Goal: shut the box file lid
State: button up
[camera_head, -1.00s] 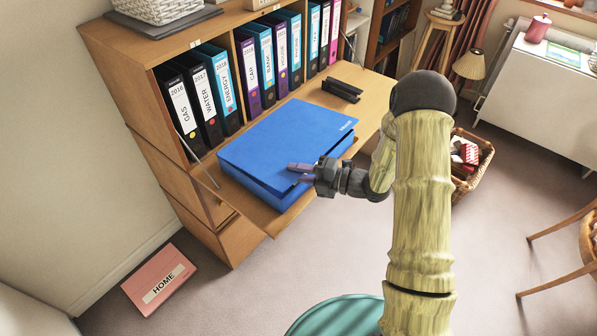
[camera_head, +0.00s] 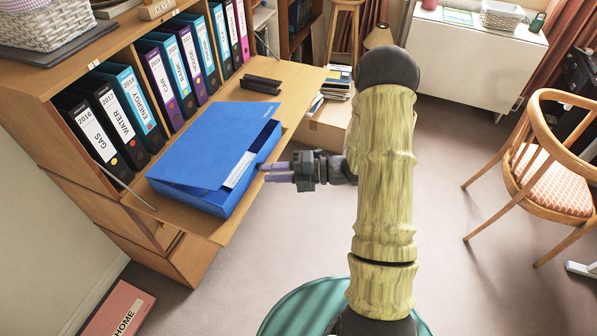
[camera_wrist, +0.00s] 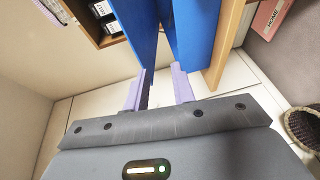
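The blue box file (camera_head: 215,150) lies flat on the desk flap. Its lid (camera_head: 205,140) is partly raised along the side facing my gripper, where a gap shows a pale strip inside. My gripper (camera_head: 268,173) is beside that raised side, over the flap's front edge, with its fingers pointing at the box. In the wrist view its two lilac fingers (camera_wrist: 160,90) are apart with nothing held between them. The lid (camera_wrist: 138,35) and the box body (camera_wrist: 195,30) appear there as two blue slabs with a narrow gap. I cannot tell whether a fingertip touches either.
The wooden flap (camera_head: 290,85) carries a black hole punch (camera_head: 261,84) behind the box. Upright binders (camera_head: 120,110) line the shelf on the left. A pink HOME file (camera_head: 122,308) lies on the floor. A wooden chair (camera_head: 545,165) stands right; floor between is clear.

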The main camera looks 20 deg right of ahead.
jog(key=v, duration=0.6)
jog(key=shift+d, duration=0.25)
jog(key=shift+s, duration=0.1)
